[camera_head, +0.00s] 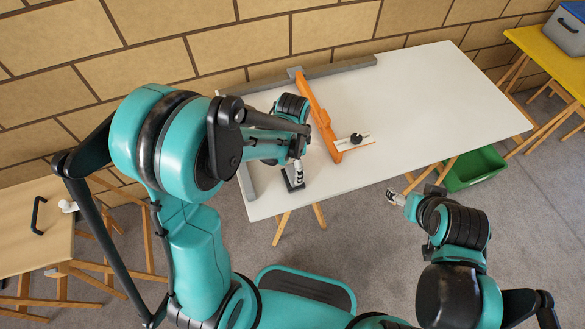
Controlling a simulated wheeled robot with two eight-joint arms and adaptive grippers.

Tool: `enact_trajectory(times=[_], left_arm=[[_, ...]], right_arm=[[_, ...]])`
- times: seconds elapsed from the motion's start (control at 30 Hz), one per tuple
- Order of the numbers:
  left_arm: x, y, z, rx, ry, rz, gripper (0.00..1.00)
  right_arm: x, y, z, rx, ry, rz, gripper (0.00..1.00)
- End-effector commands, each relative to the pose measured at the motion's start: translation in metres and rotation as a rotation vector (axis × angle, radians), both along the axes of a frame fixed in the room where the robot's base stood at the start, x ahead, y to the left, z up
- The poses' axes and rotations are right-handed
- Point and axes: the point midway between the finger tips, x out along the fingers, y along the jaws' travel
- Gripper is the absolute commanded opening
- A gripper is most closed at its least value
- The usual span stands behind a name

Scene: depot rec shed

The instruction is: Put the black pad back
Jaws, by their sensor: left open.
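A small dark flat piece, which looks like the black pad (290,185), lies at the near left part of the white table (425,100), close to its front edge. My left gripper (298,171) is open, pointing down right at this piece. The fingers partly cover the piece, and I cannot tell whether they touch it. My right gripper (393,197) is off the table's front edge, over the floor, apart from everything on the table. It is too small to tell whether its fingers are apart.
An orange bar (318,112) lies across the table, beside a pale strip with a black knob (356,139). Grey rails (340,67) run along the back and left edges. The table's right half is clear. A green bin (474,168) stands on the floor below.

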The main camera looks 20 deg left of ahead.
Motion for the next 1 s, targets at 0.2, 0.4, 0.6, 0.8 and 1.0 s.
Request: enact_trajectory(times=[0.2, 0.4, 0.6, 0.8, 1.0], left_arm=[[0.0, 0.0, 0.05, 0.0, 0.0, 0.0, 0.85], [-0.001, 0.0, 0.069, 0.0, -0.002, 0.003, 0.85], [-0.014, 0.008, 0.099, -0.014, -0.084, 0.134, 0.85], [-0.047, 0.025, 0.144, -0.079, -0.273, 0.44, 0.85], [-0.081, 0.038, 0.169, -0.188, -0.449, 0.731, 0.85]], right_arm=[[0.0, 0.0, 0.021, 0.0, 0.0, 0.0, 0.71], [0.0, 0.0, 0.027, 0.0, 0.0, 0.0, 0.71], [0.0, 0.0, 0.027, 0.0, 0.0, 0.0, 0.71], [0.0, 0.0, 0.027, 0.0, 0.0, 0.0, 0.71], [0.0, 0.0, 0.027, 0.0, 0.0, 0.0, 0.71]])
